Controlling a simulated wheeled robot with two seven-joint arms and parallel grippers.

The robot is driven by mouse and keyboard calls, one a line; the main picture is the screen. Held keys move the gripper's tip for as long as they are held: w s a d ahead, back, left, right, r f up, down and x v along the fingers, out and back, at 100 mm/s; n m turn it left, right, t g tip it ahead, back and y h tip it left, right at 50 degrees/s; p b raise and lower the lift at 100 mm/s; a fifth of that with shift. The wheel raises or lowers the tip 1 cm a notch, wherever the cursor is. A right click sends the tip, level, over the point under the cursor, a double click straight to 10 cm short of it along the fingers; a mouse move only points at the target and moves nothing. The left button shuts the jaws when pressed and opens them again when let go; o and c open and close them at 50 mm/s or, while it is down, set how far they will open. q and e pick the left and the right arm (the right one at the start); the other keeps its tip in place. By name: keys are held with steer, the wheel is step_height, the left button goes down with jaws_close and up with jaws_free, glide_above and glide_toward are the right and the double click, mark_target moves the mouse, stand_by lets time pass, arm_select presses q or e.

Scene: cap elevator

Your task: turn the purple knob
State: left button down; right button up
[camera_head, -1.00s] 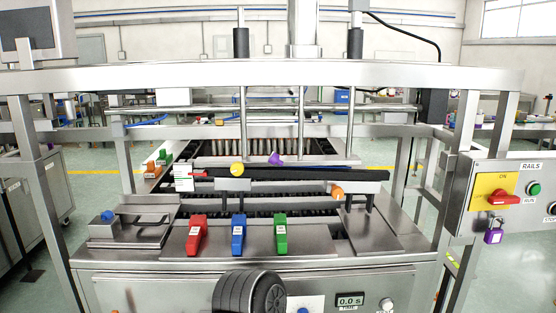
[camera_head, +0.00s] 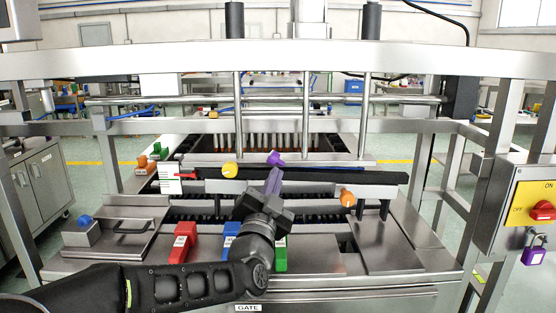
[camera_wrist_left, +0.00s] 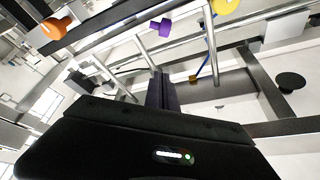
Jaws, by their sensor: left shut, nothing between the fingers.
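The purple knob (camera_head: 275,158) sits on the rear side of the long dark rail (camera_head: 310,174), near the middle of the machine. It also shows in the left wrist view (camera_wrist_left: 160,27), beyond the fingertips. My left gripper (camera_head: 273,178) is shut and empty, its fingers pointing away from me toward the knob. In the head view the fingertips appear just below the knob; in the wrist view a gap shows between the fingers (camera_wrist_left: 157,82) and the knob. My right gripper is not in view.
A yellow knob (camera_head: 230,170) is left of the purple one, an orange knob (camera_head: 347,198) lower right. Upright steel bars (camera_head: 306,115) stand behind. Red (camera_head: 182,243), blue and green blocks sit below, partly covered by my arm. A switch box (camera_head: 528,215) stands at right.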

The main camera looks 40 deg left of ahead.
mark_target(276, 159)
arm_select(q)
steer(key=shift+d, duration=0.1)
steer(key=w+a+p, duration=0.1)
steer(key=w+a, duration=0.1)
steer(key=w, duration=0.1)
steer(key=w+a, duration=0.2)
steer(key=w, duration=0.1)
steer(key=w+a+r+p, duration=0.1)
steer(key=w+a, duration=0.1)
steer(key=w, duration=0.1)
steer(key=shift+w+p, duration=0.15)
steer(key=shift+p, duration=0.15)
steer(key=shift+w+a+f, duration=0.1)
steer(key=shift+a+f, duration=0.25)
steer(key=shift+a, duration=0.05)
